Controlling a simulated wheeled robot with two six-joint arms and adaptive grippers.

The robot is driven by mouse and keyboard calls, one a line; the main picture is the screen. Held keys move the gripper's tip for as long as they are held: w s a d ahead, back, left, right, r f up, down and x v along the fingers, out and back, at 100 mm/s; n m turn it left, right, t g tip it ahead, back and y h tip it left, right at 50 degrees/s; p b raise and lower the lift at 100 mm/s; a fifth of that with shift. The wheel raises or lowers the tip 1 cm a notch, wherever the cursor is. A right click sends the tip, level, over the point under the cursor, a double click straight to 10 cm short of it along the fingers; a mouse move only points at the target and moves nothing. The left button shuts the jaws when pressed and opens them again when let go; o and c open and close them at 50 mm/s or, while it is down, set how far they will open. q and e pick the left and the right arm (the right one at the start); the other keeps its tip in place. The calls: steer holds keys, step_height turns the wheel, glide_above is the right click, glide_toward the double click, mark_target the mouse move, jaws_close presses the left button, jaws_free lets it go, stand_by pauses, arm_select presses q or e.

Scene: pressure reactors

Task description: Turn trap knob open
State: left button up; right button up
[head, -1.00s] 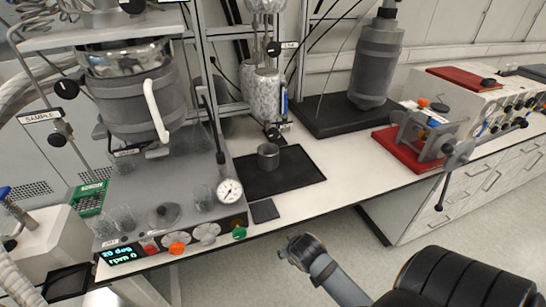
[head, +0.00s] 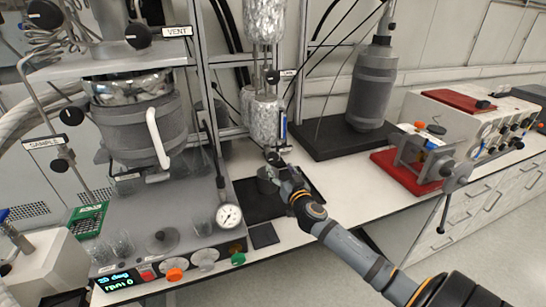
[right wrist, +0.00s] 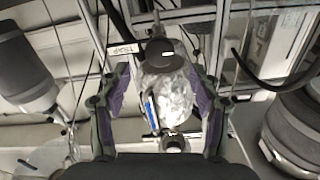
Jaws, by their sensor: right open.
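The trap knob is a black round knob (head: 272,77) on the front of the foil-wrapped trap column (head: 264,118). A small white trap label (head: 288,73) sits just right of it. In the right wrist view the knob (right wrist: 160,52) shows dark and round in front of the foil, with its label (right wrist: 117,50) to the left. My right gripper (head: 277,166) is raised over the bench, below the knob in the head view. Its fingers (right wrist: 160,82) are spread either side of the column in the right wrist view, with nothing between them touching. My left gripper is out of view.
A grey cylinder (head: 371,92) on a black base and a red-based clamp device (head: 410,172) are at right.

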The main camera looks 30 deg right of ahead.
mark_target(274, 159)
steer(key=p+x, duration=0.2)
steer(key=x, duration=0.5)
steer(key=shift+w+d, duration=0.1)
steer(key=shift+w, duration=0.4)
steer(key=c, duration=1.2)
